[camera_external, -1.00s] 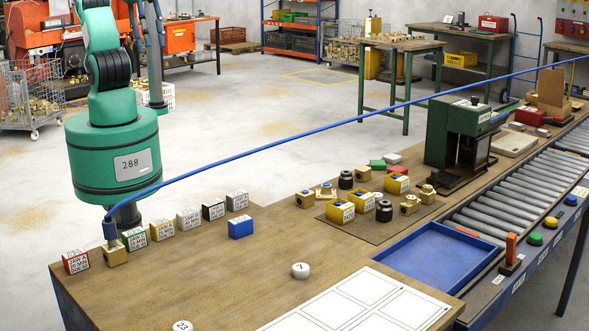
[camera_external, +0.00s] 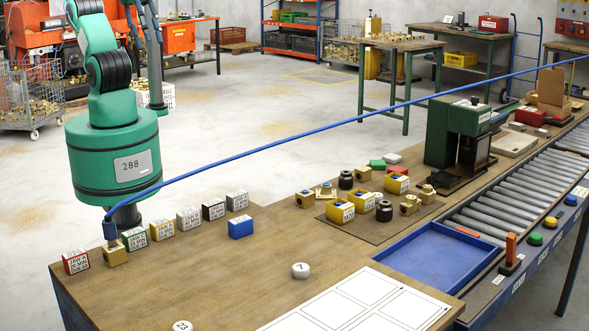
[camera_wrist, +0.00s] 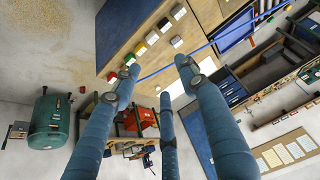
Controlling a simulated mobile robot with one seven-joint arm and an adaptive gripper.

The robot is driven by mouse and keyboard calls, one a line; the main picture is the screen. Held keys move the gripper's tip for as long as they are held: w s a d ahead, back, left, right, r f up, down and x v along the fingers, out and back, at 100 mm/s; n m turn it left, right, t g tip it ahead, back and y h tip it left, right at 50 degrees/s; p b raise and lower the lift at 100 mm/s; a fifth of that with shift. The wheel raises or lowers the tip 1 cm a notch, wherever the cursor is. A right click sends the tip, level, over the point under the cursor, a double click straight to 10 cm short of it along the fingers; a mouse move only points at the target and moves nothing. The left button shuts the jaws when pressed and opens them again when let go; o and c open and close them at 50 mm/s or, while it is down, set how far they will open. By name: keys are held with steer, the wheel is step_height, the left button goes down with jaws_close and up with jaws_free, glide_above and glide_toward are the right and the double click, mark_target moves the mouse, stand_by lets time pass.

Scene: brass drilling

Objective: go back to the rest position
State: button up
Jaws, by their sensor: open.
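My gripper (camera_wrist: 158,78) fills the middle of the wrist view with three long blue fingers. They are spread apart with nothing between them. In the external view my green arm stands at the left behind the bench (camera_external: 230,285), and its top runs out of the picture. Grey-green finger-like parts hang just right of the arm, high above the floor and clear of the bench. The far tabletop with the small blocks also shows beyond the fingers in the wrist view (camera_wrist: 135,40).
Labelled blocks (camera_external: 188,218) stand in a row along the bench edge. A blue tray (camera_external: 430,257), a green press (camera_external: 455,135) and a roller conveyor (camera_external: 525,190) are at the right.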

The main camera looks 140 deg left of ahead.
steer(key=shift+f+b, duration=2.75)
steer(key=shift+f, duration=0.25)
